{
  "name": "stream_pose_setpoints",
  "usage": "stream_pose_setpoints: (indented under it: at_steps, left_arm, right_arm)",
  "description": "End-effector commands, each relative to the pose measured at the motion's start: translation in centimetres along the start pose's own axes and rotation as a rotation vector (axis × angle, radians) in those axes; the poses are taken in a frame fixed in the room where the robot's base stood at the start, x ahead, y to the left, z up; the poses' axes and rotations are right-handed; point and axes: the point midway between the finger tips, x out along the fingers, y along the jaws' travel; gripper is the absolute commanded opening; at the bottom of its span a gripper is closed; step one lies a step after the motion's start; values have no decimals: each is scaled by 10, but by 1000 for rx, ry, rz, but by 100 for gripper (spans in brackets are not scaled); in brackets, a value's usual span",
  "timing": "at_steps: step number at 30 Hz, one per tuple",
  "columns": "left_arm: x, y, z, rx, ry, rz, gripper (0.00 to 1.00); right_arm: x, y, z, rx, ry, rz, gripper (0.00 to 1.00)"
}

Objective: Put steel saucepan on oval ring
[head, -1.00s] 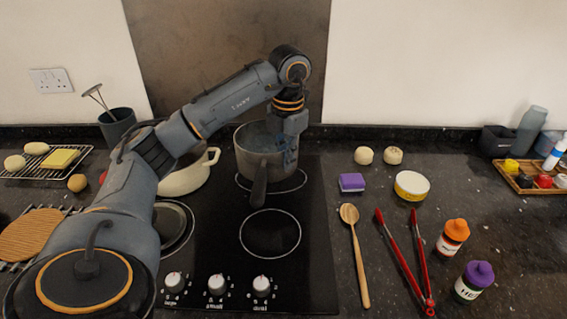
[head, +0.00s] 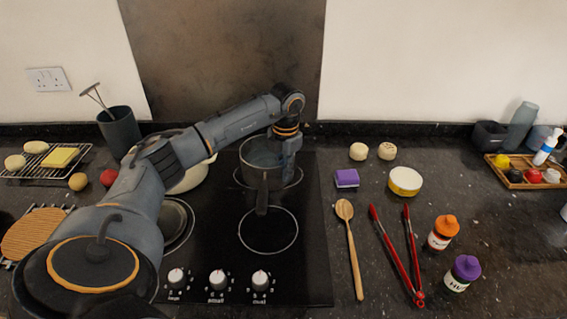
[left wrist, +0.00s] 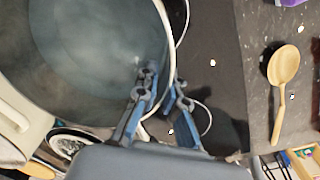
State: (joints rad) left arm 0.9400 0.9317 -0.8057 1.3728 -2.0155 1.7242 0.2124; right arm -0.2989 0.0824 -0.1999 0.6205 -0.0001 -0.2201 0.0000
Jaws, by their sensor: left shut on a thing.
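The steel saucepan (head: 246,172) is over the back right of the black hob in the head view, upright, its handle pointing to the front. The oval ring (head: 299,179) is the pale outline around and under its base, partly hidden by it. I cannot tell whether the base touches the glass. My left gripper (head: 287,168) is shut on the pan's right rim. In the left wrist view the fingers (left wrist: 160,92) straddle the rim of the saucepan (left wrist: 95,40), with part of the ring (left wrist: 208,118) showing outside. My right gripper is not in view.
A cream pot (head: 192,182) stands close left of the saucepan, partly behind my arm. An empty round ring (head: 268,230) lies in front. A purple sponge (head: 346,178), wooden spoon (head: 350,240) and red tongs (head: 400,255) lie right of the hob.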

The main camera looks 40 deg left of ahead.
Motion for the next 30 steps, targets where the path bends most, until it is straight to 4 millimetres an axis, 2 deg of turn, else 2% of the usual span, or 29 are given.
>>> stream_pose_setpoints:
  at_steps: [8, 9, 12, 23, 26, 30]
  left_arm:
    - [0, 1, 1, -2, -6, 2, 0]
    - [2, 0, 0, -1, 0, 0, 13]
    - [2, 0, 0, -1, 0, 0, 31]
    - [-2, 0, 0, -1, -1, 0, 31]
    - [-12, 1, 1, -1, -4, 1, 31]
    - [-39, 1, 2, -2, -7, 1, 31]
  right_arm:
    - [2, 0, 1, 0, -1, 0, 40]
    - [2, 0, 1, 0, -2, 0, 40]
    - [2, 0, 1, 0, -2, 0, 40]
    - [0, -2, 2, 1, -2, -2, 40]
    - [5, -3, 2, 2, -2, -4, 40]
    - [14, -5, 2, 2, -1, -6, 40]
